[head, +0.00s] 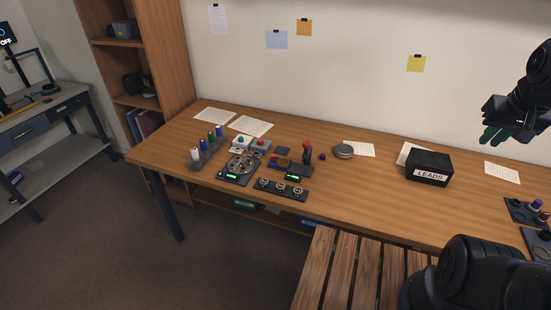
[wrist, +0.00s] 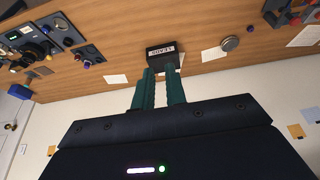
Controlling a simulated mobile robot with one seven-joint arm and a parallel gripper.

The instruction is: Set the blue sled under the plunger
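My gripper (head: 494,136) is raised at the right of the head view, in front of the wall and far from the small devices. In the wrist view its two teal fingers (wrist: 160,72) stand apart with nothing between them. A small upright press-like device with a red top (head: 306,152), possibly the plunger, stands on the bench left of centre. A small dark-blue piece with an orange-brown ring (head: 283,162) lies just left of it. I cannot tell for sure whether this is the blue sled. The space under the plunger is too small to make out.
The wooden bench (head: 385,205) carries a dial device (head: 240,165), a knob strip (head: 281,189), coloured cylinders (head: 208,144) and a round grey tin (head: 343,151). A black LEADS box (head: 429,168) stands right of centre; it also shows beyond my fingers (wrist: 161,52).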

